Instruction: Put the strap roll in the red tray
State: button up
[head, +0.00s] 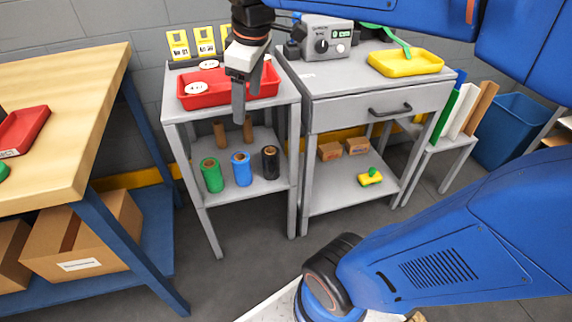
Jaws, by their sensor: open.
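A red tray (268,90) sits on top of the small grey stand. A white oval piece with dark marks (196,87) shows at its left part. A second red tray (22,132) lies on the wooden bench at the left, cut by the picture's edge. No roll is plainly marked as strap. Green (212,176), blue (241,170) and black (270,163) rolls stand upright on the stand's lower shelf. A green strap-like piece (398,42) lies behind the yellow tray. My gripper (245,98) points down, open, in front of the first red tray, hiding part of it.
The yellow tray (406,62) is on the grey drawer table (326,88), beside a grey control box (325,37). Yellow cards (204,41) stand behind the red tray. A blue bin (508,130) is at the right. Floor between bench and stand is clear.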

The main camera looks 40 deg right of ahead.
jog(key=s+d+f+m+t, duration=0.1)
jog(key=s+f+m+t, duration=0.1)
jog(key=s+f+m, duration=0.6)
jog(key=s+f, duration=0.4)
jog(key=shift+s+d+f, duration=0.2)
jog(key=shift+d+f, duration=0.05)
jog(key=shift+d, duration=0.1)
